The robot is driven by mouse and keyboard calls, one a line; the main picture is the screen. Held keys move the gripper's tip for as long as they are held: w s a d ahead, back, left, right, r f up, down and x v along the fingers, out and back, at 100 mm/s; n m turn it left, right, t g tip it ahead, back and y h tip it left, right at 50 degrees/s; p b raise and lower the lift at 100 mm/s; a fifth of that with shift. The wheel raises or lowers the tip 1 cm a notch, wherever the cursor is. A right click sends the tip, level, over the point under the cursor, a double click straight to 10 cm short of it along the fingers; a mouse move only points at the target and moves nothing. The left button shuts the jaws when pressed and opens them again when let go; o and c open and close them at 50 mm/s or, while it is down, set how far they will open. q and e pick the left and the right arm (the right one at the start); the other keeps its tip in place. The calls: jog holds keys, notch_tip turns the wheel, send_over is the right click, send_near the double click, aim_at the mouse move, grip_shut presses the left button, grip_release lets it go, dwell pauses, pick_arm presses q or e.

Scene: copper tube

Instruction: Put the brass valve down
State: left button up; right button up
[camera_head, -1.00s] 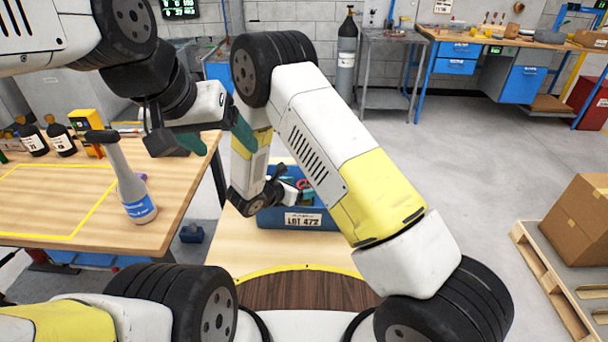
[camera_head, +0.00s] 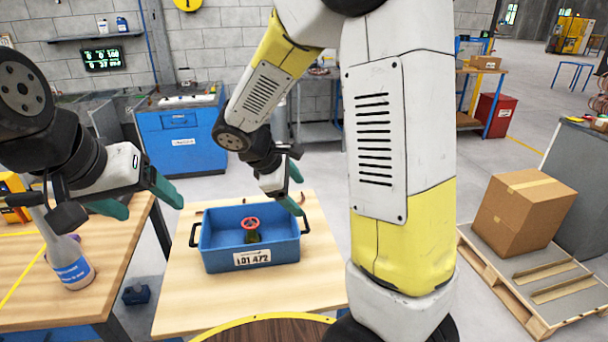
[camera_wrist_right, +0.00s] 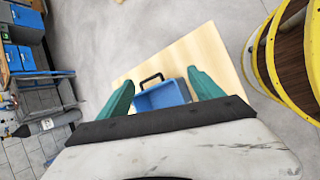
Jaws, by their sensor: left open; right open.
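The brass valve (camera_head: 252,233) stands in the blue box (camera_head: 225,262), its red handwheel on top. Its lower body is partly hidden by the box's front wall. My right gripper (camera_head: 301,196) is open and empty, above and behind the right part of the box, apart from the valve. In the right wrist view, the open green fingers of that gripper (camera_wrist_right: 160,82) frame part of the box (camera_wrist_right: 162,97) and its black handle; the valve does not show there. My left gripper (camera_head: 152,208) is open and empty over the left bench, left of the box.
A spray bottle (camera_head: 72,262) stands on the left bench (camera_head: 110,280) below my left gripper. A cardboard carton (camera_head: 525,215) sits on a pallet (camera_head: 500,285) at the right.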

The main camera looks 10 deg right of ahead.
jog(key=s+d+r+m+t+y, duration=0.1)
jog(key=s+r+m+t+y, duration=0.2)
jog(key=s+r+m+y, duration=0.5)
jog(key=s+r+m, duration=0.5)
jog(key=s, duration=0.3)
jog(key=shift+s+m, duration=0.2)
jog(key=shift+m, duration=0.1)
jog(key=shift+d, duration=0.1)
